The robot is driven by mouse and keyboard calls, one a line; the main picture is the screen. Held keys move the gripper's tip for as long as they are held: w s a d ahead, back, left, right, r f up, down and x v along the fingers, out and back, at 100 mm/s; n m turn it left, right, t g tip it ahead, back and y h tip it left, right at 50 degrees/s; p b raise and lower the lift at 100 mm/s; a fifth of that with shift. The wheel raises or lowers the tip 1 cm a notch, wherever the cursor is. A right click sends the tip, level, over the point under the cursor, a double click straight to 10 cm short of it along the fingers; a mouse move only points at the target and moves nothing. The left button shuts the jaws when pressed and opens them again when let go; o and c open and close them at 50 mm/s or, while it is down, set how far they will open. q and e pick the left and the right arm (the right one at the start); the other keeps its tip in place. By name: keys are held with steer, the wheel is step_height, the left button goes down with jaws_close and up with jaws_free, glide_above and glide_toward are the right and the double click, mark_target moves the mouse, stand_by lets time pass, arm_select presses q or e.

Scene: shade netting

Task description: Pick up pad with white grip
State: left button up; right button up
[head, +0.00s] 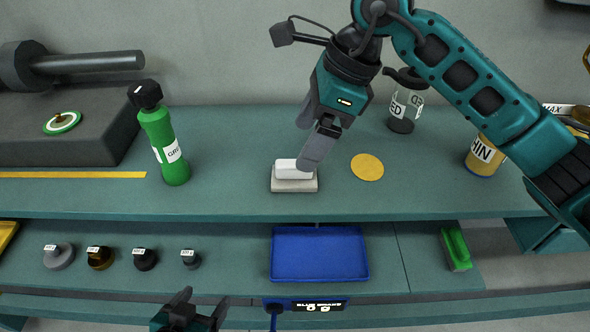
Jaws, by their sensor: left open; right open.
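The pad with the white grip (294,184) lies on the upper teal shelf near the middle of the head view. Its white grip (293,168) is a raised bar on top of a pale flat base. My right gripper (312,150) reaches down from the upper right, its fingers close above and at the right end of the white grip. It is open, with nothing between its fingers; I cannot tell whether a finger touches the grip. My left gripper (197,308) is at the bottom edge, open and empty, in front of the lower shelf.
A green bottle (164,142) stands left of the pad. A yellow disc (367,167) lies to its right. Below are a blue tray (320,277), a green brush (456,249) and several small knobs (101,257).

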mark_target(294, 172)
steer(key=x, duration=0.6)
steer(key=shift+s+f+p, duration=0.2)
steer(key=shift+f+p, duration=0.1)
steer(key=shift+p, duration=0.05)
steer(key=c, duration=1.2)
steer(key=shift+o, duration=0.2)
steer(key=shift+r, duration=0.15)
